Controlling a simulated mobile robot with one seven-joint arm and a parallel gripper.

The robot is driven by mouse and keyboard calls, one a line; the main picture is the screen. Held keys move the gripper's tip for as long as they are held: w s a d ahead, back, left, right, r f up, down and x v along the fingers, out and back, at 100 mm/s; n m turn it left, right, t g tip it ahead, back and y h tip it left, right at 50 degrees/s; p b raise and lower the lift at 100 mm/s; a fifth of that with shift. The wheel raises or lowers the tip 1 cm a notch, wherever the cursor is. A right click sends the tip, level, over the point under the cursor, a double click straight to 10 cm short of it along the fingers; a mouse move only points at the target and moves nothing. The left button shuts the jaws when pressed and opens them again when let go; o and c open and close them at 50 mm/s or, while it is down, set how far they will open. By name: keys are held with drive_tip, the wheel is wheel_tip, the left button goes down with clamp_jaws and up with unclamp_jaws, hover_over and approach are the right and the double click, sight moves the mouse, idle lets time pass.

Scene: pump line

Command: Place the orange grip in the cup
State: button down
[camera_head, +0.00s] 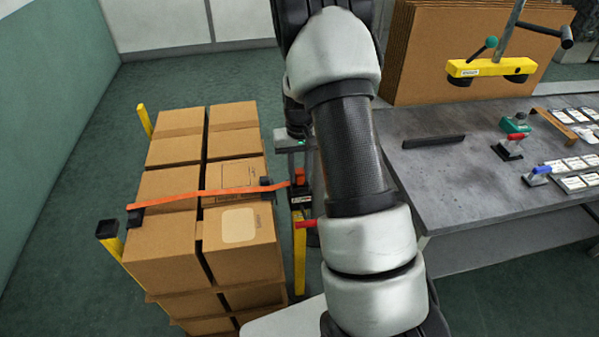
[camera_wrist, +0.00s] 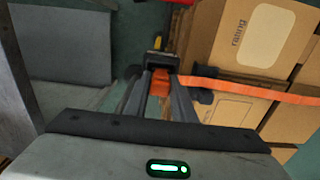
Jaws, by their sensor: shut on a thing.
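The orange grip (camera_head: 299,177) is at the right end of an orange strap (camera_head: 205,193), at the right side of the carton stack. My gripper is shut on this grip; in the wrist view the grip (camera_wrist: 161,84) shows between its two fingers (camera_wrist: 160,80). In the head view my arm hides most of the gripper. A black cup-like holder (camera_head: 301,198) tops a yellow post (camera_head: 300,262) just below the grip. The grip appears above it; whether they touch I cannot tell. A similar black cup (camera_head: 107,229) tops the front left post.
Stacked cartons (camera_head: 165,250) stand left of my arm, with dark corner pieces (camera_head: 135,215) under the strap. A red handle (camera_head: 306,224) sticks out by the right post. A grey workbench (camera_head: 450,185) with clamps and small parts is at the right. Floor left of the stack is clear.

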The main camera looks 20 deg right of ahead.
drive_tip(key=c, duration=1.5)
unclamp_jaws()
drive_tip(key=shift+f, duration=0.15)
